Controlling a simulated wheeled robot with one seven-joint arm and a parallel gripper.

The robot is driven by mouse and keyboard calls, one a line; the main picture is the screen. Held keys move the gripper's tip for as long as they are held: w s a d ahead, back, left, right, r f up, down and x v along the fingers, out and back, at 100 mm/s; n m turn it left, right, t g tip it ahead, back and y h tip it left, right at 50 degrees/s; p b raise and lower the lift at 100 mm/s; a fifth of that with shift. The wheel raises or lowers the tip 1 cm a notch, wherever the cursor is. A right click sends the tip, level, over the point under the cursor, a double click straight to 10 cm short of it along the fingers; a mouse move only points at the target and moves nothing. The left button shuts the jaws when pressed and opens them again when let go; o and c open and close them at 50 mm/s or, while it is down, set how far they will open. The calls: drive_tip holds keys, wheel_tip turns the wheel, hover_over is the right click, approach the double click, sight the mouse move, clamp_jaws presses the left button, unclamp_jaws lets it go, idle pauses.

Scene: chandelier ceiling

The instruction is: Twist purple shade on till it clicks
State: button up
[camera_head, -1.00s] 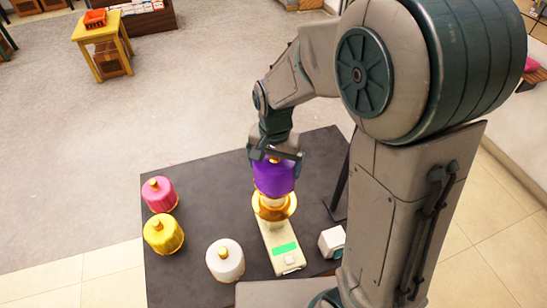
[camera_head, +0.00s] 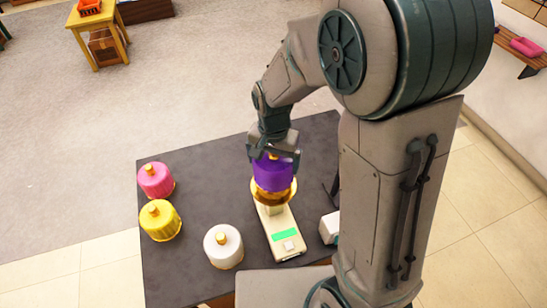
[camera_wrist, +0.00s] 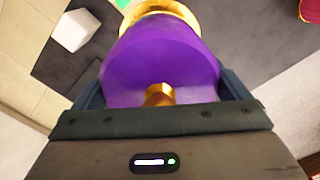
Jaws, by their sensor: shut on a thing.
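The purple shade (camera_head: 272,174) is in my gripper (camera_head: 272,156), above the gold ring of the lamp base (camera_head: 280,232). The base is a cream block with a green strip and a small button at its near end. In the wrist view the purple shade (camera_wrist: 162,62) fills the space between the fingers of my gripper (camera_wrist: 160,92), its gold knob toward the palm. The gold ring (camera_wrist: 160,12) shows just beyond the shade's far rim. The shade looks upright and seems to sit down in the ring; I cannot tell whether it is seated.
On the dark table (camera_head: 200,190) a pink shade (camera_head: 156,180), a yellow shade (camera_head: 160,220) and a white shade (camera_head: 223,247) stand left of the base. A small white block (camera_head: 329,228) is to its right, partly hidden by my arm. The table's back left is clear.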

drive_tip(key=shift+f+b, duration=1.25)
drive_tip(key=shift+f, duration=0.7)
drive_tip(key=shift+r+m+p, duration=0.25)
drive_tip(key=shift+m+p, duration=0.15)
drive_tip(key=m+p, duration=0.1)
drive_tip(key=m, duration=0.4)
drive_tip(key=shift+p, duration=0.4)
drive_tip(key=m+p, duration=0.2)
drive_tip(key=m, duration=0.2)
drive_tip(key=shift+m, duration=0.4)
drive_tip(key=shift+f+m+p, duration=0.15)
drive_tip(key=shift+m+p, duration=0.65)
drive_tip(key=shift+m, duration=0.5)
drive_tip(key=o, duration=0.7)
